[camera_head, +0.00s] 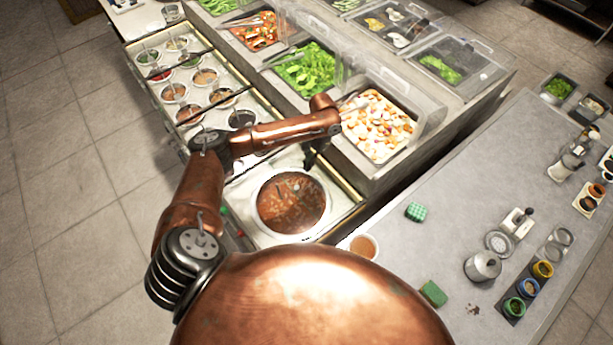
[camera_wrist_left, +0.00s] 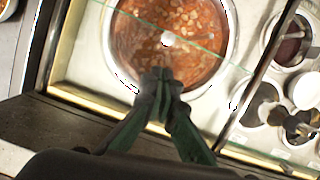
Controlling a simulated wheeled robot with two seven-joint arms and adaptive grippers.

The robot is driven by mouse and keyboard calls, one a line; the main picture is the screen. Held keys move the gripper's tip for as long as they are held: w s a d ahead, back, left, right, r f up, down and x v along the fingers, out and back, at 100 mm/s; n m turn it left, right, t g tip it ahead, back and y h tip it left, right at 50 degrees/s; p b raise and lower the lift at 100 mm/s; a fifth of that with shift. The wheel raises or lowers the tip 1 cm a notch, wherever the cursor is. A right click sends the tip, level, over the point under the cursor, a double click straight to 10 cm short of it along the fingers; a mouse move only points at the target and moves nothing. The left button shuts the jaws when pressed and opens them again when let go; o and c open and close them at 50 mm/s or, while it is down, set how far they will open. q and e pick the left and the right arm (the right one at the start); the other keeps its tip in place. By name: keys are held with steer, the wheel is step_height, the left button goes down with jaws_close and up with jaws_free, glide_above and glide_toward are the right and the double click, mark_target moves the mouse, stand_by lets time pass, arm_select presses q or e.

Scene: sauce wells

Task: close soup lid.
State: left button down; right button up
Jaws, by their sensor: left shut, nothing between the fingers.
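The soup pot (camera_head: 262,222) is round with a pale metal rim and holds reddish-brown soup. It stands in the counter well below my left arm and also shows in the left wrist view (camera_wrist_left: 232,30). A clear pane with a thin greenish edge (camera_wrist_left: 205,53) crosses over the soup in the wrist view; I cannot tell its tilt. A small white spot shows over the soup. My left gripper (camera_head: 309,165) is at the pot's far side in the head view. Its fingertips (camera_wrist_left: 160,74) are together and empty, overlapping the pot's rim in the wrist view. My right gripper is out of view.
Sauce wells (camera_head: 205,77) with dark bars across them line the counter left of my arm. Trays of salad (camera_head: 308,72) and chopped food (camera_head: 378,125) stand beyond the pot. The grey worktop (camera_head: 460,190) at right holds a green sponge (camera_head: 416,212) and a cup (camera_head: 363,246).

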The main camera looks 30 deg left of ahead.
mark_target(301, 187)
arm_select(q)
steer(key=x, duration=0.3)
steer(key=p+x, duration=0.1)
steer(key=x, duration=0.1)
steer(key=shift+s+a+r, duration=0.1)
steer(key=shift+s+a, duration=0.2)
steer(key=x, duration=0.3)
steer(key=shift+f, duration=0.3)
steer(key=shift+s+f, duration=0.15)
steer(key=shift+f, duration=0.45)
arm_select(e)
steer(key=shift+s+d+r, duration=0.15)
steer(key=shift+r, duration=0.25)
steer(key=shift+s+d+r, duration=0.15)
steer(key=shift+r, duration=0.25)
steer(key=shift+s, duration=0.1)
